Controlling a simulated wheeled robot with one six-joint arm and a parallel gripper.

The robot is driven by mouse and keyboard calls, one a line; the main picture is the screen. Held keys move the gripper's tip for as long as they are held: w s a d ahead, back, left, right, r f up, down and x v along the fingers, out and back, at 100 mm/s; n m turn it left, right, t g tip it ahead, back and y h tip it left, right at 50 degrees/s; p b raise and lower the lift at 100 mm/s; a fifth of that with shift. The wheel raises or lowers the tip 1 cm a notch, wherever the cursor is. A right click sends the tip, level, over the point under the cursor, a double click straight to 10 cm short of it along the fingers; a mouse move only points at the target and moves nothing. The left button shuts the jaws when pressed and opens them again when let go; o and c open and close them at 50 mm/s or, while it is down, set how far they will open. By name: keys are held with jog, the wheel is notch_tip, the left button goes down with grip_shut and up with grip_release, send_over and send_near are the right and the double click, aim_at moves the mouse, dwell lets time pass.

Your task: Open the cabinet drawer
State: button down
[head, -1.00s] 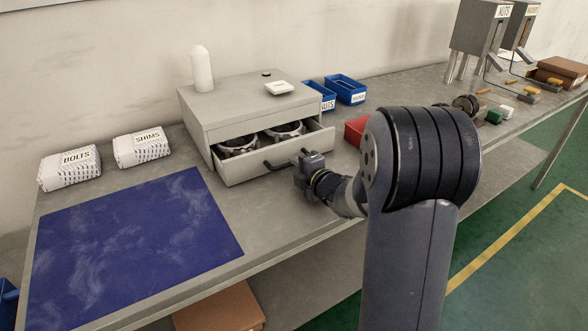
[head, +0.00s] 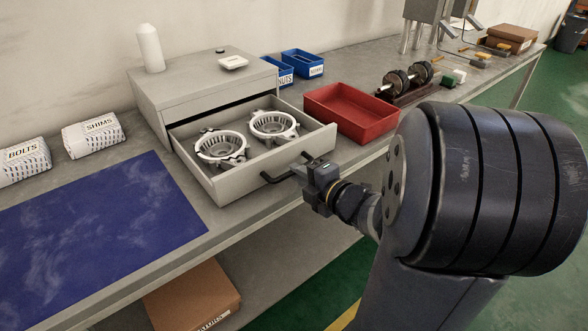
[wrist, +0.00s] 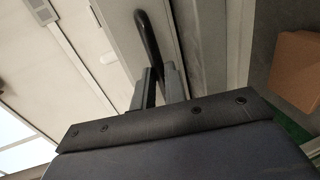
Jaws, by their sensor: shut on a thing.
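The grey cabinet (head: 205,88) stands on the bench at the back. Its drawer (head: 235,190) is pulled well out toward me, and two metal alternator housings (head: 221,147) lie inside it. The dark bar handle (head: 277,177) is on the drawer front. My gripper (head: 307,173) is at the right end of the handle, shut on it. In the wrist view the handle (wrist: 147,42) runs down between the two fingers (wrist: 159,88). The fingers hide the part of the handle they hold.
A red tray (head: 352,113) stands right of the drawer. A blue mat (head: 105,225) lies at the left, with white SHIMS and BOLTS bags (head: 93,136) behind it. A cardboard box (head: 192,297) is below the bench. Blue bins (head: 302,64) stand behind the tray.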

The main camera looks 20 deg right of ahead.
dwell(0.3)
jog(key=c, duration=1.5)
grip_release()
jog(key=shift+o, duration=0.2)
jog(key=shift+s+d, duration=0.1)
jog(key=p+v, duration=0.1)
jog(key=v, duration=0.9)
jog(key=shift+s, duration=0.35)
jog(key=shift+d, duration=0.1)
jog(key=shift+w, duration=0.1)
jog(key=b+x, duration=0.1)
jog(key=x, duration=0.9)
jog(key=shift+w, duration=0.35)
